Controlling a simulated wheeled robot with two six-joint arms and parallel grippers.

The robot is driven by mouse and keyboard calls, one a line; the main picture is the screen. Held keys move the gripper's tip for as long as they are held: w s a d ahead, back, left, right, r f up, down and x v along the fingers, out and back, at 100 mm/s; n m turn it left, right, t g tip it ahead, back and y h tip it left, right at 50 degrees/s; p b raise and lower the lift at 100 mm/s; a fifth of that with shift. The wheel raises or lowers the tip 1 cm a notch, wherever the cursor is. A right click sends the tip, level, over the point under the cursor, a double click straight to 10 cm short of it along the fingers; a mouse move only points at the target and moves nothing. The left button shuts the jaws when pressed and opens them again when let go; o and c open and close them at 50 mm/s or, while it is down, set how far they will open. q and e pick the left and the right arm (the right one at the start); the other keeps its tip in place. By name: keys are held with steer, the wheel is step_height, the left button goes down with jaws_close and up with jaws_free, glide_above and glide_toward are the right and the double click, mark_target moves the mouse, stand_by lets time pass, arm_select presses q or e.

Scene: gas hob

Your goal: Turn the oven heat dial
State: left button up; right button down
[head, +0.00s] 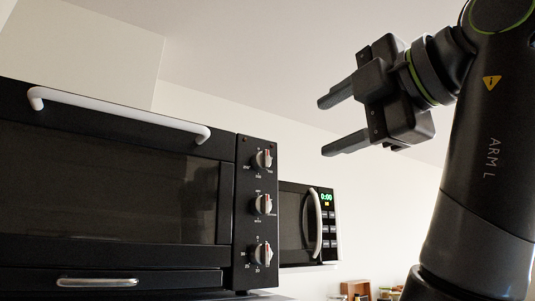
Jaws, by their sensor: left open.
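A black toaster oven (100,180) fills the left side of the head view. My left gripper (323,127), on the arm marked "ARM L", is open and empty. Its two fingers point left, and in the picture it is above and right of the dials, apart from them. My right gripper is not in view.
The oven has a white door handle (120,114) and a lower silver handle (97,282). A microwave (292,225) with a green display stands right of the oven. Small jars and a wooden rack (356,289) are at the bottom right. Bare wall lies behind my gripper.

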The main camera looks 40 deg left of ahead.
mark_target(268, 159)
arm_select(q)
steer(key=p+x, duration=0.5)
steer(key=x, duration=1)
steer(key=shift+w+r, duration=0.1)
steer(key=shift+w, duration=0.1)
steer(key=shift+w+a, duration=0.25)
steer(key=shift+a, duration=0.4)
steer(key=shift+d, duration=0.1)
steer(key=shift+c, duration=0.5)
steer(key=c, duration=0.9)
steer(key=shift+o, duration=0.2)
